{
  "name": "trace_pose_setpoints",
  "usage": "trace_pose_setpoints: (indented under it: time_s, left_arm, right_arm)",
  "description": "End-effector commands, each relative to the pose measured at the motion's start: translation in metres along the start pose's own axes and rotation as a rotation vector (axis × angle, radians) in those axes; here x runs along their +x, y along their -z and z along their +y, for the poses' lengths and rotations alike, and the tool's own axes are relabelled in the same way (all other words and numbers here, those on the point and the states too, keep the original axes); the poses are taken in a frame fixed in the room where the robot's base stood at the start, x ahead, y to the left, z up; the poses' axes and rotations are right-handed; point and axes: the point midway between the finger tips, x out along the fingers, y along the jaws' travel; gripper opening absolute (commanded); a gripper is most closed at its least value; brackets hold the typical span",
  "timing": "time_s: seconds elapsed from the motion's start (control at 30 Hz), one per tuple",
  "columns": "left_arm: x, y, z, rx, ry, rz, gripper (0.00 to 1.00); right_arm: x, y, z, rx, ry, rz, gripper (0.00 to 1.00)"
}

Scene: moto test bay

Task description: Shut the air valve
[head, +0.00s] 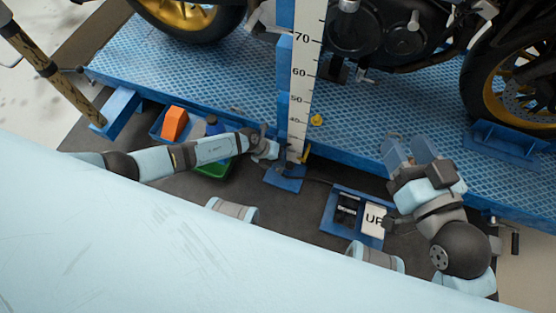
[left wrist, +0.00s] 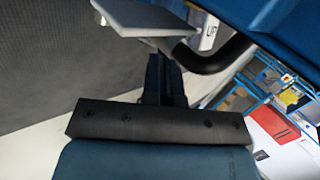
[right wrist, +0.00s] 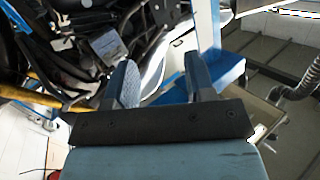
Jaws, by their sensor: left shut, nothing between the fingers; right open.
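I cannot pick out the air valve for certain. A small yellow piece (head: 304,155) shows at the foot of the blue post with the white scale (head: 301,75); it could be a valve lever. My left gripper (head: 277,152) is beside that foot, just left of the yellow piece. In the left wrist view its fingers (left wrist: 165,75) are together and empty, close to a black curved pipe (left wrist: 220,55) and a grey plate (left wrist: 150,15). My right gripper (head: 411,147) is open and empty over the lift's front edge; its spread fingers also show in the right wrist view (right wrist: 160,82).
A motorcycle (head: 375,30) stands on the blue lift platform (head: 380,105). Left of the post are a blue bin with an orange block (head: 174,124) and a green tray (head: 214,169). A blue tray (head: 331,222) with a white "UP" card lies in front of the lift.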

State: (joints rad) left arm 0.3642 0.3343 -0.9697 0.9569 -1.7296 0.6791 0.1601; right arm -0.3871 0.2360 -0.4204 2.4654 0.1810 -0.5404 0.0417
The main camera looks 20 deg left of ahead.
Motion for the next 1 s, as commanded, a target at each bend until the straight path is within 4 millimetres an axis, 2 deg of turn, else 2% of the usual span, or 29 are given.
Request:
trace_pose_setpoints:
  time_s: [0.23,0.4,0.5,0.7,1.0]
  left_arm:
    - [0.001,0.002,-0.014,0.009,-0.087,-0.010,0.00]
    - [0.011,0.005,-0.022,0.023,-0.199,-0.028,0.00]
    - [0.018,0.006,-0.023,0.031,-0.250,-0.038,0.00]
    - [0.033,0.008,-0.025,0.035,-0.272,-0.045,0.00]
    - [0.034,0.008,-0.025,0.035,-0.270,-0.044,0.00]
  right_arm:
    - [-0.006,0.037,-0.007,0.031,-0.014,0.082,0.50]
    - [-0.012,0.074,-0.013,0.044,-0.028,0.197,0.50]
    - [-0.015,0.086,-0.014,0.039,-0.033,0.251,0.50]
    - [-0.016,0.086,-0.014,0.037,-0.034,0.271,0.50]
    - [-0.016,0.086,-0.014,0.037,-0.034,0.269,0.50]
